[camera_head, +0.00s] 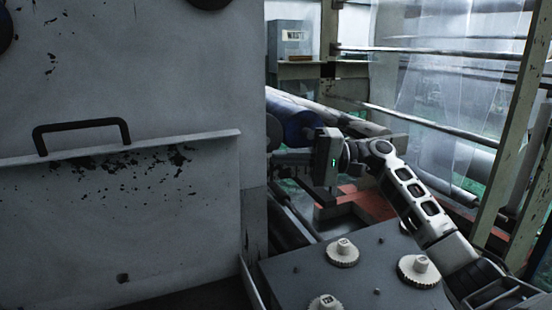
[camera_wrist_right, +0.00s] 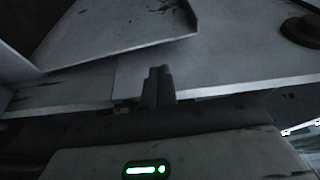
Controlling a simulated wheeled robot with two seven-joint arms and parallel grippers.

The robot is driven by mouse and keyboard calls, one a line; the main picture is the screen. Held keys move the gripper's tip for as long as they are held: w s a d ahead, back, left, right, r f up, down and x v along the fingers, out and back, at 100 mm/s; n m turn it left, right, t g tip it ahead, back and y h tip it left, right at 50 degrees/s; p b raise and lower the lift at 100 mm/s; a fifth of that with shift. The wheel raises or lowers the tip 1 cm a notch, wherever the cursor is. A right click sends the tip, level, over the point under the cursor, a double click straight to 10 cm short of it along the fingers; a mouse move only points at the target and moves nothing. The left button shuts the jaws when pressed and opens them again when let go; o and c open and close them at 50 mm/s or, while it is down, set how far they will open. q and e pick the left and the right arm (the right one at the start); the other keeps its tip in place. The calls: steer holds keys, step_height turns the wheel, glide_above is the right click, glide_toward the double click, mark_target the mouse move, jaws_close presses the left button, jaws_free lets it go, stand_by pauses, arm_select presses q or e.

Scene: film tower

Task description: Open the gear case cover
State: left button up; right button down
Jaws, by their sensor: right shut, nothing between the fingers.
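A large grey panel (camera_head: 130,210) with chipped paint fills the left of the head view. I take it to be the gear case cover. A black handle (camera_head: 82,132) is fixed on it above a sloping ledge (camera_head: 200,143). My right gripper (camera_head: 283,158) is beyond the panel's right edge, and its fingers are hard to make out there. In the right wrist view my right gripper (camera_wrist_right: 158,84) has its fingers together, empty, in front of a grey metal surface (camera_wrist_right: 225,65). I cannot tell whether they touch it. My left gripper is not in view.
A grey plate with white gears (camera_head: 342,252) lies at the lower right, below my right arm. A blue roller (camera_head: 290,115) is behind my right wrist. A frame post (camera_head: 508,125) and plastic film (camera_head: 440,85) stand at the right.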

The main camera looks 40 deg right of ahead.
mark_target(246, 158)
steer(key=p+x, duration=0.1)
steer(key=x, duration=0.6)
steer(key=shift+r+p, duration=0.1)
steer(key=shift+p, duration=0.2)
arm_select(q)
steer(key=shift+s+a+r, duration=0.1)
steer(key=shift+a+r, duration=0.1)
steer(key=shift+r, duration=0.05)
arm_select(e)
steer(key=shift+w+a, duration=0.25)
steer(key=shift+a, duration=0.15)
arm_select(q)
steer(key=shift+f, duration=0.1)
